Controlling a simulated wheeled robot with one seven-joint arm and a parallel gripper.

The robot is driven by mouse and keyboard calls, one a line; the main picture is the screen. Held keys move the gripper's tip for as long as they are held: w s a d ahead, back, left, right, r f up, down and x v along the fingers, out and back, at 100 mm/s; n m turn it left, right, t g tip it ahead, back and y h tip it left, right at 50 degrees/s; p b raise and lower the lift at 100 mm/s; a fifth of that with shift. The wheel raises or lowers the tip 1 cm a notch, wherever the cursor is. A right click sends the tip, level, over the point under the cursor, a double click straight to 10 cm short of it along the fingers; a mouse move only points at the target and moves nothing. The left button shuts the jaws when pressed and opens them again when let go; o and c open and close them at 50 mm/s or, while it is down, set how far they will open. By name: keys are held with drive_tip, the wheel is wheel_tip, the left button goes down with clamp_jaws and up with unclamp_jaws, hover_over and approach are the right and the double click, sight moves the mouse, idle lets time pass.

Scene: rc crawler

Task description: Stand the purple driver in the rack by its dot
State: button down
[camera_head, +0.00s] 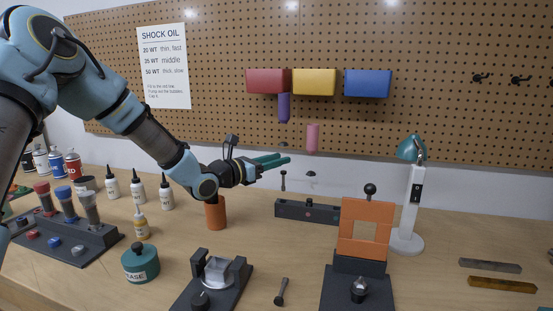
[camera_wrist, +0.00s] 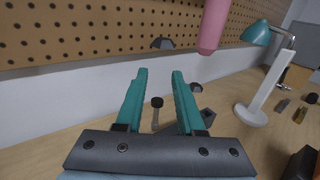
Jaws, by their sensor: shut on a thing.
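The purple driver's handle (camera_head: 284,107) shows upright above my fingertips, in front of the pegboard below the red and yellow bins. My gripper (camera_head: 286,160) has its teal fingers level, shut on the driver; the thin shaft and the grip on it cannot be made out. In the wrist view my gripper (camera_wrist: 161,76) has a gap between its fingers, and the purple handle is out of frame. The rack (camera_head: 307,211) is a dark grey block on the bench, below and beyond my fingertips. Its dot cannot be made out clearly.
A pink handle (camera_head: 312,138) stands upright close to the right of my fingertips, also in the wrist view (camera_wrist: 213,25). An orange cylinder (camera_head: 215,212) stands below my wrist. An orange frame (camera_head: 366,231) and a teal lamp (camera_head: 411,149) stand to the right.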

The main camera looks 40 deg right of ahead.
wheel_tip(320, 180, down, 7)
drive_tip(key=b, duration=0.4)
drive_tip(key=shift+b, duration=0.3)
drive_tip(key=shift+r, duration=0.1)
drive_tip(key=shift+c, duration=2.2)
unclamp_jaws()
drive_tip(key=a+b, duration=0.2)
drive_tip(key=a, duration=0.8)
drive_tip(key=shift+a+b, duration=0.3)
drive_tip(key=shift+a, duration=0.1)
drive_tip(key=shift+w, duration=0.1)
